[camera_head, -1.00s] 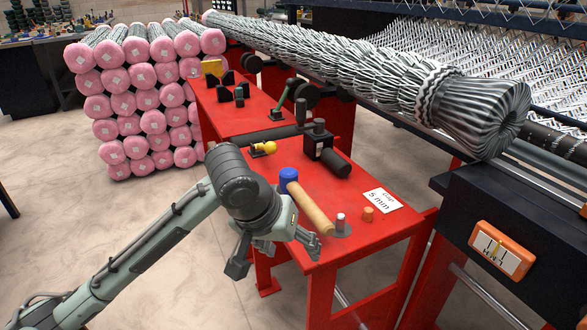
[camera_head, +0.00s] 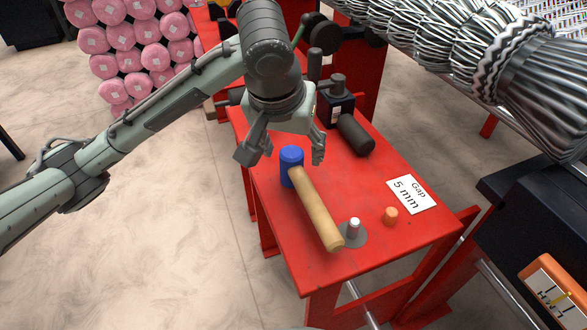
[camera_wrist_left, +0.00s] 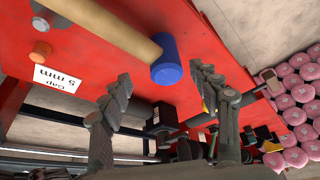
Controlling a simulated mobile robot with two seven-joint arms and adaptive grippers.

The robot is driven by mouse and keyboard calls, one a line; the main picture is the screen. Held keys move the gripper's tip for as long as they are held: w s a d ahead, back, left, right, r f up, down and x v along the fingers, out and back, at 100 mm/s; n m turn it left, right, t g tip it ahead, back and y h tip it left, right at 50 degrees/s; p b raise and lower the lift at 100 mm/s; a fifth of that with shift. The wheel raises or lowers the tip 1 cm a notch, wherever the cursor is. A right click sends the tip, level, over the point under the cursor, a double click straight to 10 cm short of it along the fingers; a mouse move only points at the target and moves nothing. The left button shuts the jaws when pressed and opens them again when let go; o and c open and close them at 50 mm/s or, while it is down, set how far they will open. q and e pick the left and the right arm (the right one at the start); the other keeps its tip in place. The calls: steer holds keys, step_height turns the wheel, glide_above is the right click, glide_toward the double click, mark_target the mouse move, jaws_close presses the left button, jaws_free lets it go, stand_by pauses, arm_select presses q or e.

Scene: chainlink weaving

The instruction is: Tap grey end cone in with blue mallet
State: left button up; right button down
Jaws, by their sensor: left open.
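The blue mallet lies on the red bench, its blue head (camera_head: 291,168) at the back and its wooden handle (camera_head: 318,210) pointing to the front right. A small grey piece with a pale top (camera_head: 353,228) stands on a grey disc beside the handle end; I cannot tell whether it is the grey end cone. My left gripper (camera_head: 282,156) is open and empty above the mallet head. In the left wrist view the head (camera_wrist_left: 166,60) shows between the spread fingers (camera_wrist_left: 160,78), with no contact visible. My right gripper is not in view.
An orange plug (camera_head: 391,216) and a "Gap 5 mm" card (camera_head: 411,194) lie right of the mallet. A black block with a dark cylinder (camera_head: 356,135) stands at the bench's back right. A woven wire roll (camera_head: 535,75) is at upper right, pink-ended rolls (camera_head: 130,50) at upper left.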

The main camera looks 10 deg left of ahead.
mark_target(291, 153)
arm_select(q)
steer(key=x, duration=0.2)
steer(key=b+x, duration=0.1)
steer(key=x, duration=0.1)
steer(key=shift+w+a, duration=0.25)
steer(key=shift+a, duration=0.15)
steer(key=shift+w+f, duration=0.2)
steer(key=shift+f, duration=0.2)
jaws_close()
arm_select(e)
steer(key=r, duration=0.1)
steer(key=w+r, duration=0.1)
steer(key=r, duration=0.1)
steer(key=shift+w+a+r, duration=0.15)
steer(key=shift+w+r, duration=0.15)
arm_select(q)
steer(key=shift+r, duration=0.1)
steer(key=shift+r, duration=0.5)
steer(key=r, duration=0.3)
steer(key=shift+w+a+r, duration=0.3)
steer(key=shift+w, duration=0.1)
steer(key=w+a+r, duration=0.6)
steer(key=w+a, duration=0.1)
steer(key=shift+w+a, duration=0.3)
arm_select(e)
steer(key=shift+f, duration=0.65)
